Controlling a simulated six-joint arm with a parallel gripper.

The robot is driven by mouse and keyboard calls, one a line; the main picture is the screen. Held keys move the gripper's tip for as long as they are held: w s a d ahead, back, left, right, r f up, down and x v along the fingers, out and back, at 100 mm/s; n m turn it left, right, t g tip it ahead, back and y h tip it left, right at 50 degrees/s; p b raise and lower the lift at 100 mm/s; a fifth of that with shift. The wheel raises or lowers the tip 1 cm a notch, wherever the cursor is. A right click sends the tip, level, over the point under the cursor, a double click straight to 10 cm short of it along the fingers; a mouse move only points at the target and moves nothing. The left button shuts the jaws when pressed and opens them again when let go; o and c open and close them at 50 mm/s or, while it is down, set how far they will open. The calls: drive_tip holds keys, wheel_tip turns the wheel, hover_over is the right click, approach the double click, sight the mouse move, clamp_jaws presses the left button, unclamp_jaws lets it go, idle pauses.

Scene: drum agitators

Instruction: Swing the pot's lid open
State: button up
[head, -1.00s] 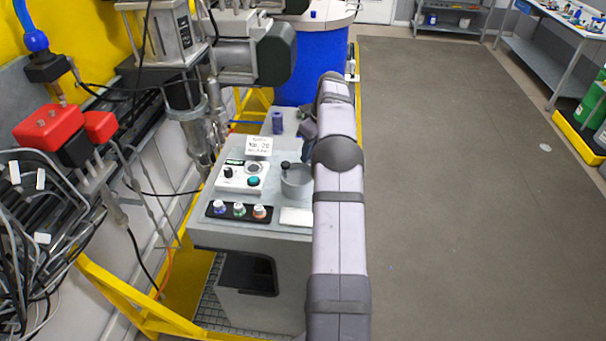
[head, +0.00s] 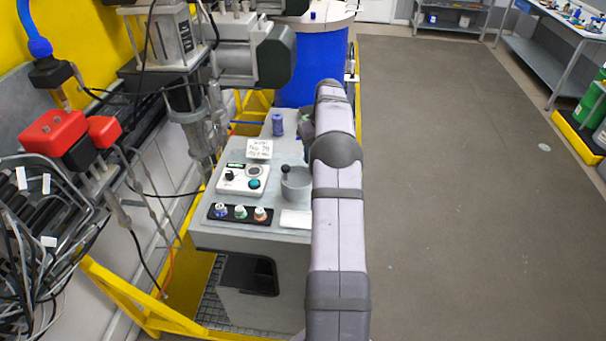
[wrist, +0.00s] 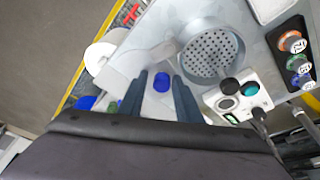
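The pot (head: 297,186) is a small grey cylinder on the grey bench top, partly hidden by my arm in the head view. In the wrist view its round perforated face (wrist: 210,52) shows, with a pale grey flat piece (wrist: 143,56) reaching left from its rim. I cannot tell whether the perforated face is the lid or lies inside the pot. A black knob (wrist: 230,84) is at the pot's edge. My gripper (wrist: 160,84) is open and empty, beside the pot and apart from its round wall. In the head view my arm mostly hides the gripper.
A control box (head: 243,180) stands left of the pot, and a rack of vials (head: 240,214) nearer. A blue cylinder (head: 277,124) stands farther back and appears between my fingers in the wrist view. A card (head: 259,148) and a large blue drum (head: 312,62) are also there.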

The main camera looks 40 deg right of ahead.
drive_tip(key=shift+w+r+p, duration=0.15)
drive_tip(key=shift+r+p, duration=0.75)
drive_tip(key=shift+r, duration=2.05)
drive_tip(key=shift+a+r+m+b, duration=0.2)
drive_tip(key=shift+r+m+b, duration=0.1)
drive_tip(key=shift+m+b, duration=0.15)
drive_tip(key=shift+f, duration=0.1)
drive_tip(key=shift+f+b, duration=0.95)
drive_tip(key=shift+b, duration=0.25)
drive_tip(key=shift+r+p, duration=0.3)
drive_tip(key=shift+p, duration=1.2)
